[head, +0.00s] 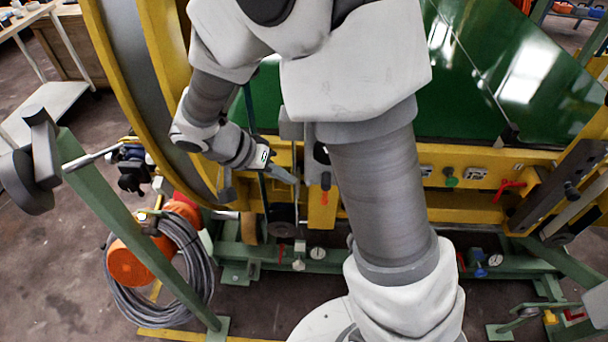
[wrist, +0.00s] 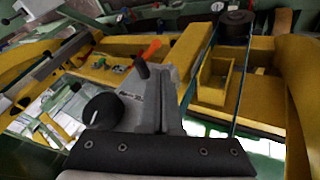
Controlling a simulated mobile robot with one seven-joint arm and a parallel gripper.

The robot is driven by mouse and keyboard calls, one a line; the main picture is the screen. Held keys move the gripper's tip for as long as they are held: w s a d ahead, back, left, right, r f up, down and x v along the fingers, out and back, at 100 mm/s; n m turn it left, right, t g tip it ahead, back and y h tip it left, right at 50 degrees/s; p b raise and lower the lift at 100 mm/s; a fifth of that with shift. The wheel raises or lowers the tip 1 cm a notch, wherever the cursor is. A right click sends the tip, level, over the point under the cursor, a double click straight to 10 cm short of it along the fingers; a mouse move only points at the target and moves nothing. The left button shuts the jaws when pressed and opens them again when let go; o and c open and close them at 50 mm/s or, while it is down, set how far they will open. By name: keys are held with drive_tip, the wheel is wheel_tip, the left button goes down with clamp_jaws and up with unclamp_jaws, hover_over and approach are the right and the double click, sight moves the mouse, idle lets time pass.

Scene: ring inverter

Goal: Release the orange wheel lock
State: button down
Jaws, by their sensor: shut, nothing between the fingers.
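A small orange handle (head: 325,181), which looks like the wheel lock, stands on the yellow frame left of my arm's thick link. In the wrist view an orange lever (wrist: 148,50) lies on the yellow beam just beyond my gripper. My gripper (head: 293,178) is shut and empty, a little to the left of the orange handle in the head view. It also shows in the wrist view (wrist: 142,70). I see a gap in the head view, but cannot judge the depth between them. My arm covers the frame just right of the handle.
The large yellow ring (head: 170,110) rises close at the left of my wrist. A green panel (head: 480,70) stands behind. A red lever (head: 508,187) and a green knob (head: 450,177) sit on the frame at right. A coiled grey cable (head: 185,262) hangs at lower left.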

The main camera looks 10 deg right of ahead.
idle(0.3)
drive_tip(key=x, duration=1)
drive_tip(key=shift+b, duration=0.45)
drive_tip(key=shift+f+h+b, duration=0.35)
drive_tip(key=shift+h+b, duration=0.15)
drive_tip(key=shift+b, duration=0.65)
drive_tip(key=d+h+b, duration=0.1)
drive_tip(key=h+b, duration=0.2)
drive_tip(key=d+f+n+g+h+b, duration=0.1)
drive_tip(key=h+b, duration=0.2)
drive_tip(key=s+d+n+h+b, duration=0.1)
drive_tip(key=h+b, duration=0.3)
drive_tip(key=shift+d+f+g, duration=0.1)
drive_tip(key=shift+f+g, duration=0.15)
drive_tip(key=shift+g, duration=0.15)
drive_tip(key=shift+s+d+r, duration=0.15)
drive_tip(key=shift+d, duration=0.35)
